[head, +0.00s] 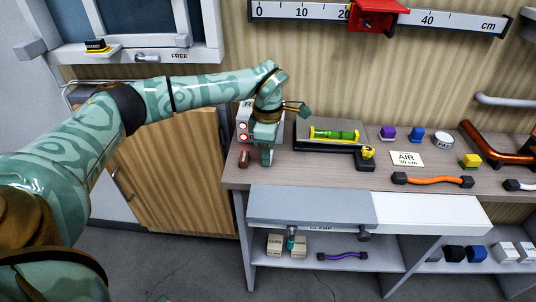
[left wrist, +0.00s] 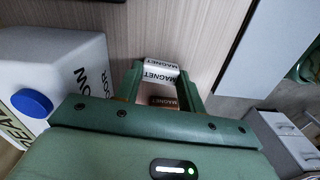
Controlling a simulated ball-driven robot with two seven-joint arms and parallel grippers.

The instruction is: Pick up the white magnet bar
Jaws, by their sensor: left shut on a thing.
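My left gripper (head: 266,156) is low over the left end of the wooden worktop in the head view. In the left wrist view its two green fingers (left wrist: 162,84) are shut on the white magnet bar (left wrist: 160,75), which is lettered MAGNET and lies between them. In the head view the bar is hidden by the gripper. A copper-brown block (head: 243,159) stands just left of the gripper; a brown piece lettered MAGNET (left wrist: 163,101) also shows below the white bar in the wrist view. I cannot tell whether the bar touches the worktop. My right gripper is not in view.
A white box with a blue knob (left wrist: 32,103) is close to the left gripper. A black stand with a green level vial (head: 335,134) is to its right.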

